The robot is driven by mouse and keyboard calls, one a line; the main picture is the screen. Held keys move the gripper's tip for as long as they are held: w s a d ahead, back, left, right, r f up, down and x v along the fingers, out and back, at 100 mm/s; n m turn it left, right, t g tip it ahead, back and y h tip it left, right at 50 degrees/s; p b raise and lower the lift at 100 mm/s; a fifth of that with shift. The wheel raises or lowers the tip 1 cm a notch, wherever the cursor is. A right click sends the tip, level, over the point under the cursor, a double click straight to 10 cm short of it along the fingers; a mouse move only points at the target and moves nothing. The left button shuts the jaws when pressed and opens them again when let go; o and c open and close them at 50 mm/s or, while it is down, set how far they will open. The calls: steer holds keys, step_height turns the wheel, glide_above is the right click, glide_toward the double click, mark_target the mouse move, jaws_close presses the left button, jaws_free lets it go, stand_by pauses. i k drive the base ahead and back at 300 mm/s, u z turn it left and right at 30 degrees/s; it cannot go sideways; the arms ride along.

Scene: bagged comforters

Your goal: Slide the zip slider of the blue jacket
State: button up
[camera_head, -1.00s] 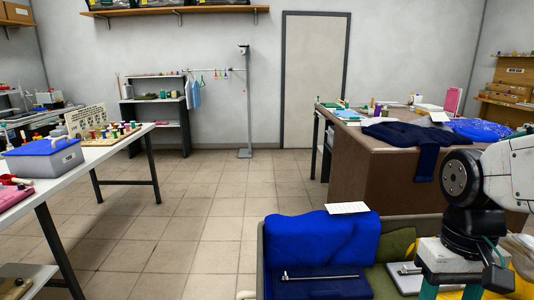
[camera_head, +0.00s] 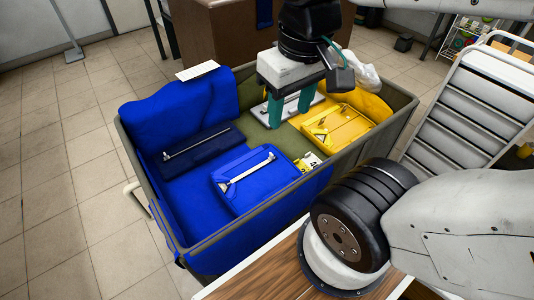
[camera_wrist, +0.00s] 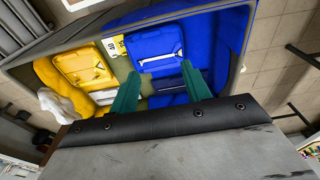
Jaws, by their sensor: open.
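The bright blue jacket (camera_head: 247,190) lies folded flat in a large bin, with a pale zip (camera_head: 246,171) running diagonally across it. In the wrist view the blue jacket (camera_wrist: 178,40) and its zip (camera_wrist: 160,57) show just beyond the fingertips. The slider is too small to tell apart from the zip. My gripper (camera_head: 291,116) is open and empty, pointing down over the bin, to the right of and beyond the blue jacket in the head view. Its two teal fingers (camera_wrist: 160,70) are spread wide in the wrist view and appear clear of the jacket.
The bin (camera_head: 150,192) also holds a navy zipped piece (camera_head: 180,158), a yellow zipped piece (camera_head: 345,133) and a large blue bundle (camera_head: 185,112) with a white card (camera_head: 197,70). Number cards (camera_head: 308,162) lie beside the jacket. A wooden tabletop (camera_head: 265,275) is in front.

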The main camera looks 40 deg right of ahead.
mark_target(245, 181)
steer(key=z, duration=0.6)
steer(key=k, duration=0.8)
steer(key=z, duration=0.85)
steer(key=k, duration=0.4)
steer(key=z, duration=0.55)
steer(key=i, duration=0.8)
steer(key=u, duration=1.2)
steer(key=i, duration=0.75)
steer(key=u, duration=0.8)
